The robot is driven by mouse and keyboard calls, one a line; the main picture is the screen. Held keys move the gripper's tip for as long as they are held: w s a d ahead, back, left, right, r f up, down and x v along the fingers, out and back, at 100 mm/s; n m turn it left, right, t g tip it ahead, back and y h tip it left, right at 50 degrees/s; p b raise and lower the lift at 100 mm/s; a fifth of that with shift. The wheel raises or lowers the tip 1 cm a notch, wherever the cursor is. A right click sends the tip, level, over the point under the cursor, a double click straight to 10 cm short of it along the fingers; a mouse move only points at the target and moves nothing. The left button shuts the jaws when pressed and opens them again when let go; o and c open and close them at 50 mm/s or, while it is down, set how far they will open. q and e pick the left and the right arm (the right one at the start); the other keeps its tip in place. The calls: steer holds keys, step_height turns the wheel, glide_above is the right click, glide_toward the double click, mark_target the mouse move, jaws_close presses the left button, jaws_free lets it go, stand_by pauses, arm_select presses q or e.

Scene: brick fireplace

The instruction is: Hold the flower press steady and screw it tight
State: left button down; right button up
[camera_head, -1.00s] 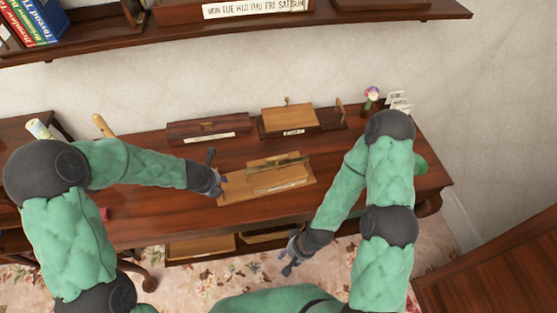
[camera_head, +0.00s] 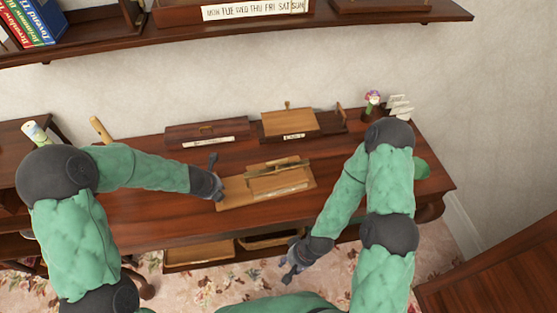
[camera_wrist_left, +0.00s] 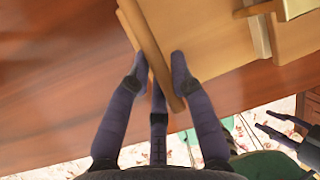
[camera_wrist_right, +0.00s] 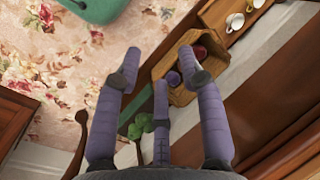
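The flower press (camera_head: 236,193) is a light wooden board with a smaller wooden block and a dark bar on top. It lies on the dark table (camera_head: 150,215) near the front middle. My left gripper (camera_head: 214,176) is at the press's left end. In the left wrist view its fingers (camera_wrist_left: 158,66) lie on both sides of the board's edge (camera_wrist_left: 150,45) and appear closed on it. My right gripper (camera_head: 289,270) hangs in front of the table's front edge, below and apart from the press. In the right wrist view its fingers (camera_wrist_right: 160,68) are spread with nothing held between them.
Behind the press are a dark wooden box (camera_head: 207,132) and a lighter wooden box (camera_head: 289,122). A small flower vase (camera_head: 371,106) stands at the back right. Open wooden trays (camera_head: 200,252) sit below the tabletop. A shelf (camera_head: 200,38) crosses above.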

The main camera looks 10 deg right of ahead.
steer(key=shift+o, duration=0.4)
steer(key=n+g, duration=0.1)
step_height(320, 180, up, 33)
steer(key=n, duration=2)
glide_above(277, 165)
steer(key=w+d, duration=0.1)
steer(key=d, duration=0.4)
steer(key=shift+y, duration=0.3)
steer(key=x, duration=1.1)
steer(key=shift+w+f, duration=0.3)
steer(key=shift+f, duration=0.05)
jaws_close()
